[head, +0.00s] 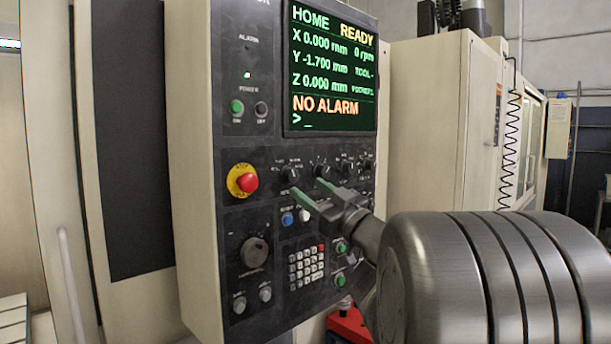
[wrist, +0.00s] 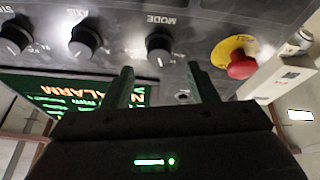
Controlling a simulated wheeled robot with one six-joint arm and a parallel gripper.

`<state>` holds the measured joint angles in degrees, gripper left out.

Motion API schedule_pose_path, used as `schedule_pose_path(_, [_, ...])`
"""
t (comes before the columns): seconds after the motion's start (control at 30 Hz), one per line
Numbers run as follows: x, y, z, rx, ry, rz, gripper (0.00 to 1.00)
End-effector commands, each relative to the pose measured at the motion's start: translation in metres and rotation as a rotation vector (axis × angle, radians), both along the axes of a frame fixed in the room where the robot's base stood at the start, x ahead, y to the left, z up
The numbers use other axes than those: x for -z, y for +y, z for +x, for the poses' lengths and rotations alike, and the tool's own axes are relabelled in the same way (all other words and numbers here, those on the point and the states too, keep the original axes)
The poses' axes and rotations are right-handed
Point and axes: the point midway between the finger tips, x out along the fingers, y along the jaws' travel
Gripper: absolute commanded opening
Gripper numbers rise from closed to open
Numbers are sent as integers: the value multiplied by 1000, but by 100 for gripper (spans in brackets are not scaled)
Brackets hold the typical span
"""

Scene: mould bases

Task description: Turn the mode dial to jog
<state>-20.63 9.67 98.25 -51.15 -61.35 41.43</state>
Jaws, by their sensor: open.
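The mode dial (head: 289,174) is the leftmost black knob in the dial row on the control panel. The upside-down wrist view shows it below the label MODE (wrist: 160,42), with a pale pointer mark on its edge. Its position labels are too small to read. My gripper (head: 309,188) is open and empty in front of the panel, its two green fingers pointing at the dial row. In the wrist view the fingertips (wrist: 160,68) lie either side of the mode dial's line, with the dial beyond them. The fingers appear apart from the dial.
A red emergency stop (head: 248,182) on a yellow plate sits left of the mode dial. The axis dial (wrist: 85,42) and another knob (wrist: 14,38) are its neighbours. The screen (head: 333,68) above reads HOME, READY, NO ALARM. A keypad (head: 306,266) and handwheel (head: 254,252) are below.

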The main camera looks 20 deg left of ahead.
Motion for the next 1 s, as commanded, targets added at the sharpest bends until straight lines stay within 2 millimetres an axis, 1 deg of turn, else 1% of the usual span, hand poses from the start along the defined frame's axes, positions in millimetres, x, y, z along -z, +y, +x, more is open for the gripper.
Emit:
schedule_pose_path(0.03, [-7,10,4,-3,-1,-1,53])
schedule_pose_path(0.1, [-11,21,8,-3,0,-1,53])
schedule_pose_path(0.3, [-18,39,16,1,0,-1,53])
schedule_pose_path(0.43, [-19,44,17,0,-1,0,53])
schedule_pose_path(0.67, [-19,44,18,1,-1,0,53])
schedule_pose_path(0.7, [-19,44,18,1,-1,0,49])
schedule_pose_path(0.77, [-19,44,18,1,-1,0,37])
schedule_pose_path(0.9, [-19,44,18,1,-1,0,9])
schedule_pose_path(1.0, [-19,43,18,2,-1,-1,8])
